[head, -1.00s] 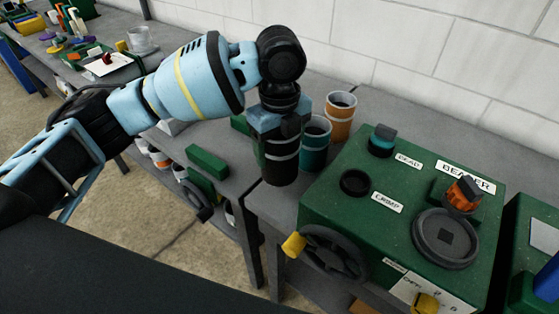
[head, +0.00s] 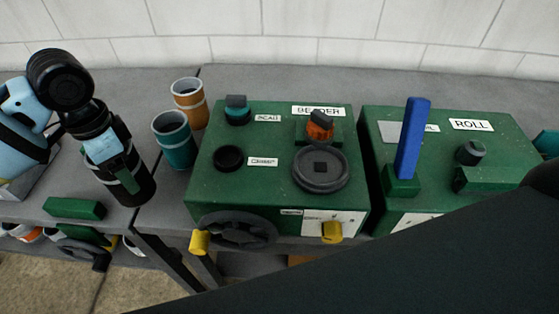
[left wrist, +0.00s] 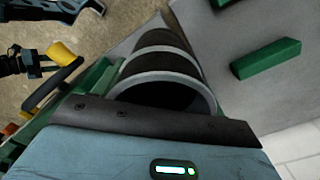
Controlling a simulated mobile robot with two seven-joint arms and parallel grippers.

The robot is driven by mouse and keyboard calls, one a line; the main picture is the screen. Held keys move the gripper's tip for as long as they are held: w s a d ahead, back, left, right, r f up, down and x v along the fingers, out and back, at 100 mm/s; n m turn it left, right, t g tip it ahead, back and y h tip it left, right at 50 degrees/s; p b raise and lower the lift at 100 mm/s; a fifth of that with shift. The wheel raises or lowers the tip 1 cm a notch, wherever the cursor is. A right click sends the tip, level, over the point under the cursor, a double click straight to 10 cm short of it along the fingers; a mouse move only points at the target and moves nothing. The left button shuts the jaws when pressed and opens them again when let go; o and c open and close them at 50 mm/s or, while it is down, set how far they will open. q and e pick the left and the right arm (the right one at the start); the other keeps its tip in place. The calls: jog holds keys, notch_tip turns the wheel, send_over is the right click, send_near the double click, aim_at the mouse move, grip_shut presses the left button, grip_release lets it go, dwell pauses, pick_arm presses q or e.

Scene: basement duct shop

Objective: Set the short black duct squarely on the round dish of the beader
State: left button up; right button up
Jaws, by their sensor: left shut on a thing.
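The short black duct (head: 134,190), with light grey bands, is held in my left gripper (head: 119,165) at the left of the head view. It tilts in the picture. In the left wrist view the duct (left wrist: 162,55) shows its open rim just beyond the gripper's edge. The green beader (head: 275,191) stands to the right. Its round dark grey dish (head: 321,184) has a small square in the middle and is empty. The duct is well left of the dish, past the teal duct. My right gripper is not in view.
A teal duct (head: 176,146) and an orange duct (head: 190,104) stand between my left gripper and the beader. An orange-and-black knob (head: 320,127) rises behind the dish. A handwheel (head: 237,230) juts from the front. The green roll machine (head: 455,155) has an upright blue lever (head: 411,138).

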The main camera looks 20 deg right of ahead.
aim_at(105, 184)
pick_arm(q)
jog(key=n, duration=0.2)
jog(key=a+f+n, duration=0.1)
jog(key=n, duration=0.1)
jog(key=shift+s+a, duration=0.1)
jog(key=shift+a, duration=0.05)
jog(key=n, duration=0.1)
jog(key=a+n, duration=0.1)
jog(key=n, duration=0.2)
jog(key=shift+s+a+f, duration=0.1)
jog(key=shift+a+f, duration=0.05)
jog(key=shift+f, duration=0.15)
jog(key=n, duration=0.1)
jog(key=a+n, duration=0.1)
jog(key=n, duration=0.1)
jog(key=f+n, duration=0.1)
jog(key=n, duration=0.1)
jog(key=shift+s+a, duration=0.15)
jog(key=shift+a, duration=0.1)
jog(key=shift+s, duration=0.15)
